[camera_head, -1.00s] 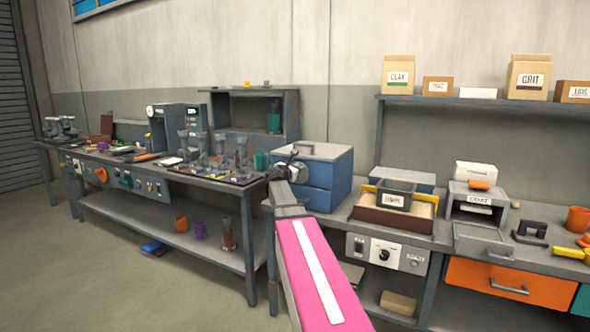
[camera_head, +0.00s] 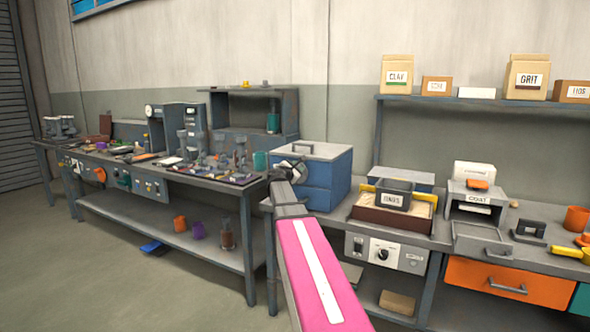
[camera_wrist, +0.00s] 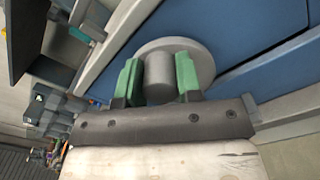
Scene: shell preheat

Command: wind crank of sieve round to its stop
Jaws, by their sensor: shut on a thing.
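The crank shows in the wrist view as a round grey disc (camera_wrist: 203,62) with a thick grey knob (camera_wrist: 157,76) standing out from it. It is in front of a blue body (camera_wrist: 235,35), apparently the blue two-tier box with a grey lid (camera_head: 318,168) in the head view. My gripper (camera_wrist: 158,88) is shut on the knob, with one green finger on each side. In the head view my gripper (camera_head: 287,171) is at the left side of the blue box, and the crank is too small to make out there. The crank's stop is not visible.
A crowded workbench (camera_head: 215,181) lies to the left, with a rack of several upright tools. Open floor (camera_head: 120,270) is at lower left.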

